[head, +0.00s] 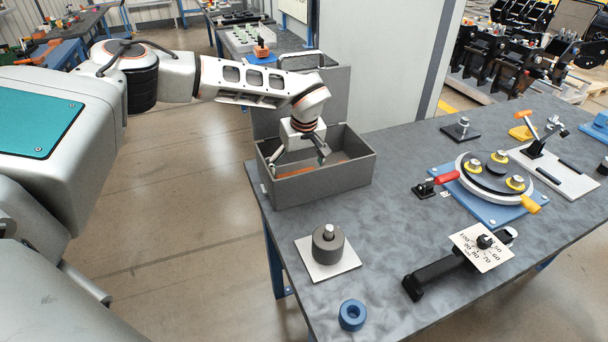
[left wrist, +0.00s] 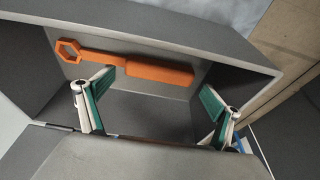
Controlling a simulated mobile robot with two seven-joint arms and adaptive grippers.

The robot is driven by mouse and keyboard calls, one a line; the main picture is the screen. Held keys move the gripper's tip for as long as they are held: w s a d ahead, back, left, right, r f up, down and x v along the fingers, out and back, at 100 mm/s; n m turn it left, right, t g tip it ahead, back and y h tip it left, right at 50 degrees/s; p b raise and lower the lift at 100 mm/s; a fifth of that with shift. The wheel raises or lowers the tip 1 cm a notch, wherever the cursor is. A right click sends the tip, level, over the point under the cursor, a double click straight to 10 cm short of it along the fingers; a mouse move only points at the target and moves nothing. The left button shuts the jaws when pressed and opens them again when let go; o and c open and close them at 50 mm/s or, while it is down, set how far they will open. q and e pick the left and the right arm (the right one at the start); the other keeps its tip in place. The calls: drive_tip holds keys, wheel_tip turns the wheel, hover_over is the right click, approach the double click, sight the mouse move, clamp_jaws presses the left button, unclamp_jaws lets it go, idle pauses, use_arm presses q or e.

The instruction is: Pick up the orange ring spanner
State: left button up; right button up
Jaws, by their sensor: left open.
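The orange ring spanner (left wrist: 135,67) lies inside the grey open box (head: 318,186), with its hexagonal ring end at the left in the left wrist view. In the head view only a strip of its orange (head: 303,171) shows over the box's front wall. My left gripper (head: 301,158) is at the mouth of the box, pointing down. In the left wrist view, its two green-padded fingers (left wrist: 155,105) are spread wide with nothing between them. The spanner appears beyond the fingers, apart from them as far as I can tell. My right gripper is not in view.
The box stands at the table's left edge, its lid (head: 333,97) raised behind. Nearby are a grey weight on a plate (head: 327,245) and a blue ring (head: 352,314).

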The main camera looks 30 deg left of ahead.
use_arm(q)
drive_tip(key=shift+x, duration=1.05)
drive_tip(key=c, duration=0.9)
drive_tip(key=shift+w, duration=0.1)
drive_tip(key=shift+c, duration=0.2)
drive_tip(key=shift+r, duration=0.1)
wheel_tip(320, 180, up, 20)
